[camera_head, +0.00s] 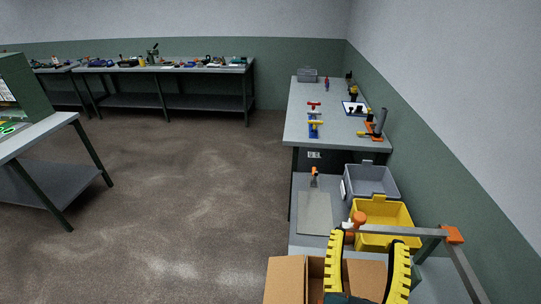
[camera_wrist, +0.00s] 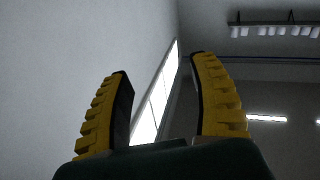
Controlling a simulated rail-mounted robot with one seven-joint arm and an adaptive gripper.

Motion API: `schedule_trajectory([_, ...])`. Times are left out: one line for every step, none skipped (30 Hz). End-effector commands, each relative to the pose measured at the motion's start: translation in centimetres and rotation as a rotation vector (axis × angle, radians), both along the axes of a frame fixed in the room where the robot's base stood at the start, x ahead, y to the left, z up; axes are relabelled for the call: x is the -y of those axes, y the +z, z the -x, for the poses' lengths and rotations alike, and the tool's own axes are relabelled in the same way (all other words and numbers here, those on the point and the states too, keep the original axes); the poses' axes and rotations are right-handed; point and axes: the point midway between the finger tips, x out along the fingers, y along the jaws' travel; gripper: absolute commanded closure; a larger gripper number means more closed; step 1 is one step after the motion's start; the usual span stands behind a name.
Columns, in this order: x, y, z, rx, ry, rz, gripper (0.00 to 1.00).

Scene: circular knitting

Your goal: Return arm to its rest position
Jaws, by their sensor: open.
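My gripper (camera_head: 369,262) shows at the bottom right of the head view, its two yellow ridged fingers pointing up and spread apart. In the wrist view my gripper (camera_wrist: 160,100) is open, with nothing between its fingers. Behind the fingers the wrist view shows a grey wall, a bright window (camera_wrist: 155,105) and ceiling lights (camera_wrist: 275,31). In the head view the fingers appear in front of a cardboard box (camera_head: 286,277) and just below a yellow bin (camera_head: 384,213). I cannot tell the exact height of the gripper over them.
A workbench (camera_head: 340,130) with tools runs along the right wall. A grey metal frame (camera_head: 400,231) with orange corners crosses near my gripper. Open floor (camera_head: 190,200) lies left.

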Motion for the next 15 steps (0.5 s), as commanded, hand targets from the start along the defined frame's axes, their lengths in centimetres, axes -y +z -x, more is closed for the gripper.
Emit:
schedule_trajectory([-0.6, 2.9, -0.1, 0.088, 0.057, -0.014, 0.39])
schedule_trajectory([-1.2, 4.3, -0.1, 0.133, 0.097, -0.021, 0.39])
schedule_trajectory([-2.1, 6.2, 0.0, 0.192, 0.153, -0.029, 0.39])
schedule_trajectory([-2.9, 7.5, 0.1, 0.236, 0.199, -0.033, 0.39])
schedule_trajectory([-3.9, 8.6, 0.3, 0.274, 0.251, -0.038, 0.39])
schedule_trajectory([-5.4, 9.4, 0.5, 0.314, 0.325, -0.044, 0.39])
schedule_trajectory([-6.5, 9.9, 0.7, 0.338, 0.38, -0.048, 0.39])
schedule_trajectory([-7.6, 10.5, 0.7, 0.366, 0.433, -0.047, 0.39])
schedule_trajectory([-7.3, 13.3, 0.7, 0.363, 0.417, -0.038, 0.39])
schedule_trajectory([-7.3, 14.4, 0.6, 0.36, 0.415, -0.041, 0.39])
schedule_trajectory([-7.3, 15.3, 0.6, 0.359, 0.415, -0.041, 0.39])
schedule_trajectory([-7.2, 16.6, 0.6, 0.359, 0.414, -0.043, 0.39])
schedule_trajectory([-7.2, 17.6, 0.6, 0.358, 0.414, -0.044, 0.39])
schedule_trajectory([-7.2, 18.6, 0.6, 0.357, 0.413, -0.045, 0.39])
schedule_trajectory([-7.2, 20.0, 0.6, 0.357, 0.413, -0.047, 0.39])
